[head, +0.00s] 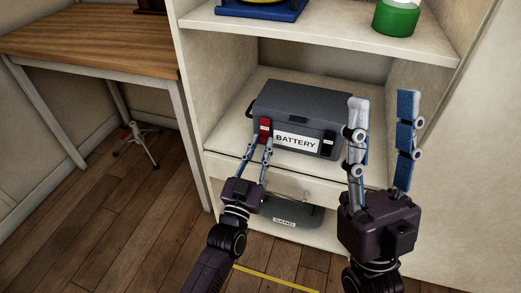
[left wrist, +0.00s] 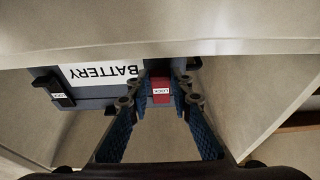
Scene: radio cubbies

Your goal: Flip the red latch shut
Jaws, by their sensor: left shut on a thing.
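The grey battery box (head: 305,107) sits on the middle shelf, with a white BATTERY label on its front. The red latch (head: 265,127) is on the left part of the box front. It also shows in the left wrist view (left wrist: 161,85), with a small white LOCK label. My left gripper (head: 259,138) is at the latch, its fingers on either side of it and shut on it. A black latch (left wrist: 60,93) is at the box's other end. My right gripper (head: 383,98) is raised in front of the box's right side, its fingers wide apart and empty.
The shelf board (head: 225,138) runs in front of the box. An upper shelf holds a blue base (head: 256,12) and a green-and-white container (head: 394,18). A wooden table (head: 100,38) stands left.

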